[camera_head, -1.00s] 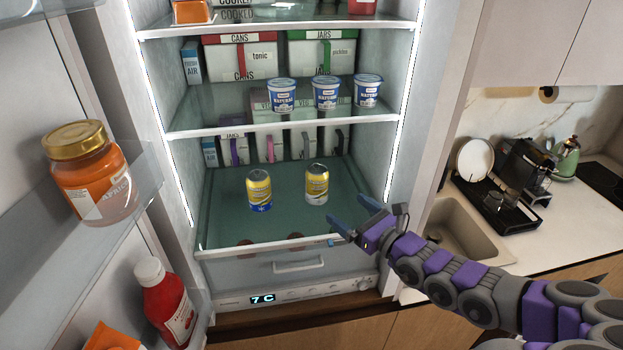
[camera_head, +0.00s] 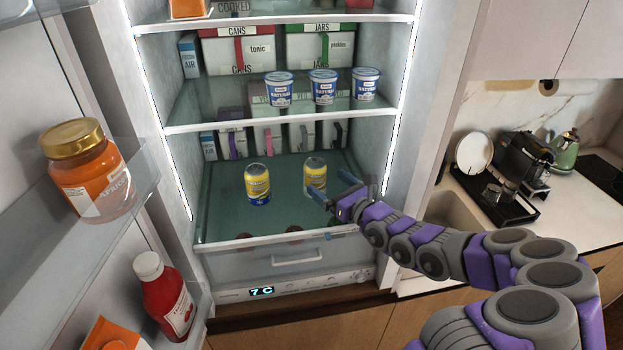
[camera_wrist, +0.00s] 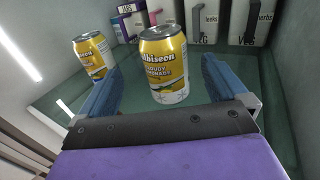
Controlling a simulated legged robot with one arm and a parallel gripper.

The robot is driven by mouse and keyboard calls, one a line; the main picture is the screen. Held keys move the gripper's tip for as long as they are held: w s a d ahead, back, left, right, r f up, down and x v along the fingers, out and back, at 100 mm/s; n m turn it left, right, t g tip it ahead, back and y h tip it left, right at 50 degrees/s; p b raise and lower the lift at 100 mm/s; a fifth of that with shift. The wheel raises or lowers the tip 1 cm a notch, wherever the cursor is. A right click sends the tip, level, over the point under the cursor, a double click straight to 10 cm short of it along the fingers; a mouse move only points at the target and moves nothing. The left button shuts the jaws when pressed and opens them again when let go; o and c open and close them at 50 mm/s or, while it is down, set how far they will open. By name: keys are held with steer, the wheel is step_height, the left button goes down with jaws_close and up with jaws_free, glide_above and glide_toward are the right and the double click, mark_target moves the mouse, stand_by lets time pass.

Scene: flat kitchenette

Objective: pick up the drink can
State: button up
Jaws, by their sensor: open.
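Two yellow drink cans stand upright on the bottom glass shelf of the open fridge. The right can (camera_head: 315,174) is close to my gripper (camera_head: 333,190), which reaches in from the right. The left can (camera_head: 257,184) stands apart from it. In the wrist view, the nearer can (camera_wrist: 164,66) shows between the two blue fingers of my gripper (camera_wrist: 160,88), just beyond or at their tips; contact cannot be told. The other can (camera_wrist: 92,56) is outside the left finger. My gripper is open and holds nothing.
Several yogurt cups (camera_head: 323,87) stand on the shelf above (camera_head: 190,126). Boxes line the back. The fridge door with a jar (camera_head: 88,172) and a ketchup bottle (camera_head: 163,292) is at the left. The fridge's right wall is close to my arm.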

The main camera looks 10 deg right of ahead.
mark_target(315, 171)
steer(key=shift+w+d, duration=0.3)
steer(key=shift+w, duration=0.9)
steer(key=shift+w+a, duration=0.1)
steer(key=shift+a, duration=0.2)
steer(key=x, duration=0.3)
steer(key=a+p+x, duration=0.1)
steer(key=x, duration=0.1)
steer(key=shift+a, duration=0.1)
steer(key=shift+d, duration=0.6)
steer(key=shift+c, duration=0.6)
steer(key=shift+a, duration=0.45)
steer(key=c, duration=0.7)
steer(key=shift+d, duration=0.1)
steer(key=c, duration=0.5)
steer(key=shift+d, duration=0.15)
